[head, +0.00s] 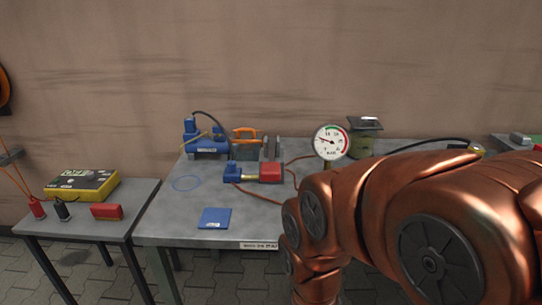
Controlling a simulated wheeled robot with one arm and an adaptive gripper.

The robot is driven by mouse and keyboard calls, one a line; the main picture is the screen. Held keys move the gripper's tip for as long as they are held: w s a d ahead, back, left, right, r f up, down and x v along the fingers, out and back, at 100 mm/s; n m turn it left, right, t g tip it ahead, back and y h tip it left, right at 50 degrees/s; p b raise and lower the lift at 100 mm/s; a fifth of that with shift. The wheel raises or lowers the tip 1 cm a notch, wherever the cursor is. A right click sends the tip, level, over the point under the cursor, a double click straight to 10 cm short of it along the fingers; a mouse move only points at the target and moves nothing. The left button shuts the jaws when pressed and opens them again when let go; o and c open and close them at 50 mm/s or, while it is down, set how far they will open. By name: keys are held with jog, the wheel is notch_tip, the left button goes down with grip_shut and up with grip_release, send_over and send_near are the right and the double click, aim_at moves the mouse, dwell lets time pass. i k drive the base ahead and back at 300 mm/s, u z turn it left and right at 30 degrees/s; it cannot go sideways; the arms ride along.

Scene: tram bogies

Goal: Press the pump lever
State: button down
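A round pressure gauge (331,141) with a white, green and red dial stands upright on the grey workbench (180,232). A blue unit (205,143) with a dark hose and a thin yellowish rod stands at the back left of the bench. A blue and red cylinder-like device (257,172) with a brass middle lies in front of it. I cannot tell for sure which part is the pump lever. My copper arm crosses the right side and hides much of the bench there. My gripper is out of view.
A blue square pad (215,218) lies near the front edge. An orange and grey item (246,142) and a dark-topped green container (364,138) stand at the back. A side table (85,228) at left holds a yellow case (82,185). The bench's left front is mostly clear.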

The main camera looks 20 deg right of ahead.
aim_at(270, 171)
jog(key=k, duration=1.3)
jog(key=u, duration=0.7)
jog(key=i, duration=1.55)
jog(key=z, duration=0.7)
